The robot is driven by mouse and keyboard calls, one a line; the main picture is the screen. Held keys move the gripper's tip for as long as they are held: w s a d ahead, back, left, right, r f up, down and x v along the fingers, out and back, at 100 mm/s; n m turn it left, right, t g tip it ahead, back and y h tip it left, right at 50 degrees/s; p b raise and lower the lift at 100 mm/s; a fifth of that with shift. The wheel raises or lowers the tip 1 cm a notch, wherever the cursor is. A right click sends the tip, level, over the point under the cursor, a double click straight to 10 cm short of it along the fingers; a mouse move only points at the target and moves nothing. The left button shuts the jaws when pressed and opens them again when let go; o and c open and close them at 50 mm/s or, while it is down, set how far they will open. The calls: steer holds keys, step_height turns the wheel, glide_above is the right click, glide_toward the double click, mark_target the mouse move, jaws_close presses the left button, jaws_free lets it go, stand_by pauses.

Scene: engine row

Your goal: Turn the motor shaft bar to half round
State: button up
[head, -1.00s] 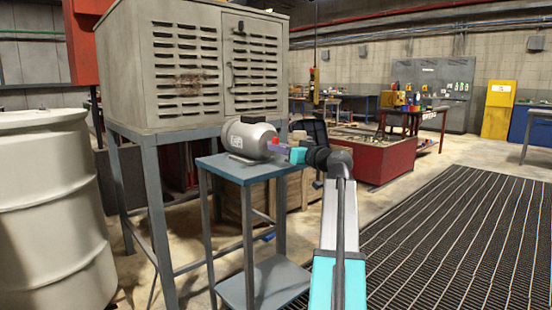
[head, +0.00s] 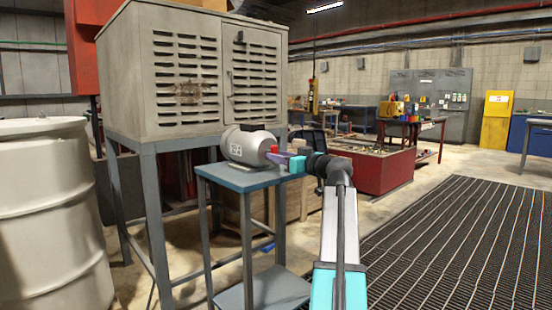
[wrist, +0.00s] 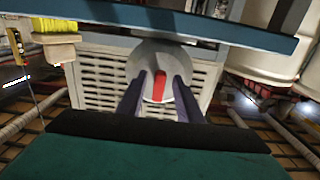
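The grey motor (head: 245,146) stands on the blue top of a small stand (head: 250,178). Its shaft bar (head: 272,150) is red and sticks out on the right side. In the wrist view the bar (wrist: 159,86) stands upright in the picture in front of the round grey motor face (wrist: 150,62). My gripper (head: 279,158) is at the shaft end. Its two purple fingers (wrist: 159,92) lie on either side of the bar, with a visible gap on each side, so it looks open around the bar. The head view shows the fingers only small.
A large vented grey cabinet (head: 190,75) stands behind the motor. A white drum (head: 50,215) is at the left. A red-sided bench (head: 372,172) is further back. The dark grated floor (head: 460,230) at the right is clear.

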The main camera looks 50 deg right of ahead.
steer(key=shift+s, duration=0.1)
steer(key=s+a+p, duration=0.1)
steer(key=s+p, duration=0.3)
steer(key=s, duration=0.9)
steer(key=shift+s, duration=0.35)
steer(key=shift+s, duration=0.1)
stand_by(0.3)
